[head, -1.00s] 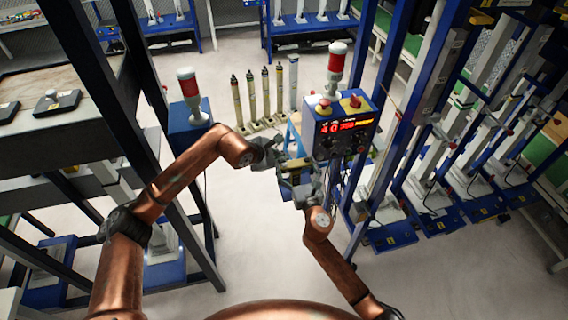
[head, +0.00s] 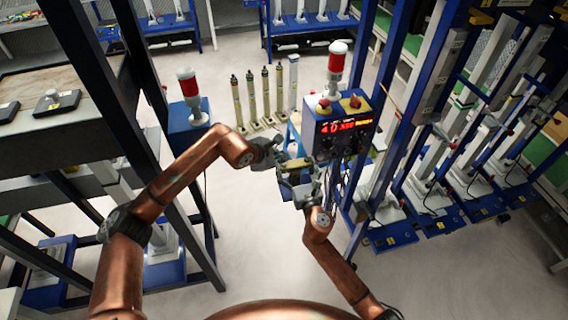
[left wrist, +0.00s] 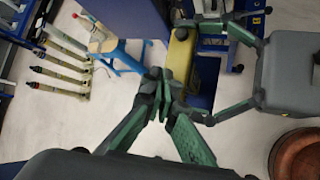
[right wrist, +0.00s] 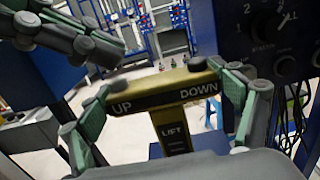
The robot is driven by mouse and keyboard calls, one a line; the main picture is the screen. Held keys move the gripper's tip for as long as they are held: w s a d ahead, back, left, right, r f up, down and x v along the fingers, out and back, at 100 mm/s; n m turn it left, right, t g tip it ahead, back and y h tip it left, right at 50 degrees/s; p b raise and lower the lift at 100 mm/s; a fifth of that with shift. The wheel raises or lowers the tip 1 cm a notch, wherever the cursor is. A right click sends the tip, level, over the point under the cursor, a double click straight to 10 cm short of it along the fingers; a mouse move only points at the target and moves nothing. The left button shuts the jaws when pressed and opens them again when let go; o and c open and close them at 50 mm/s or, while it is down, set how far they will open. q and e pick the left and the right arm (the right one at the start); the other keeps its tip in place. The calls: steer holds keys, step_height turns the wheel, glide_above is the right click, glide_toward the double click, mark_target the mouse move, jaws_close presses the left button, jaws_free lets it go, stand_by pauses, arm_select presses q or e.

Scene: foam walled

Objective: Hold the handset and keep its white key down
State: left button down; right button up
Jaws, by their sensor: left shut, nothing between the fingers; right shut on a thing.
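The handset is a yellow T-shaped piece (right wrist: 172,98) with black UP, DOWN and LIFT labels in the right wrist view. My right gripper (right wrist: 165,105) is shut on it, with one finger at each end of its crossbar. Dark round knobs sit on its top; I cannot make out a white key. The handset also shows yellow in the left wrist view (left wrist: 181,55) and the head view (head: 294,165). My left gripper (left wrist: 165,85) is shut and empty close beside the handset; I cannot tell whether it touches. It also shows in the head view (head: 277,153).
A blue control box (head: 340,128) with a red display and a red-white lamp (head: 337,68) stands just right of my grippers, with cables hanging below. Several upright posts (head: 266,95) stand behind. Blue-framed racks line the right; a bench (head: 60,140) is left.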

mark_target(283, 164)
arm_select(q)
steer(key=shift+f, duration=0.4)
steer(key=shift+f, duration=0.6)
stand_by(1.5)
steer(key=shift+r, duration=0.1)
stand_by(0.7)
steer(key=shift+r, duration=0.9)
steer(key=shift+r, duration=0.15)
steer(key=shift+r, duration=2.4)
arm_select(e)
steer(key=o, duration=1.2)
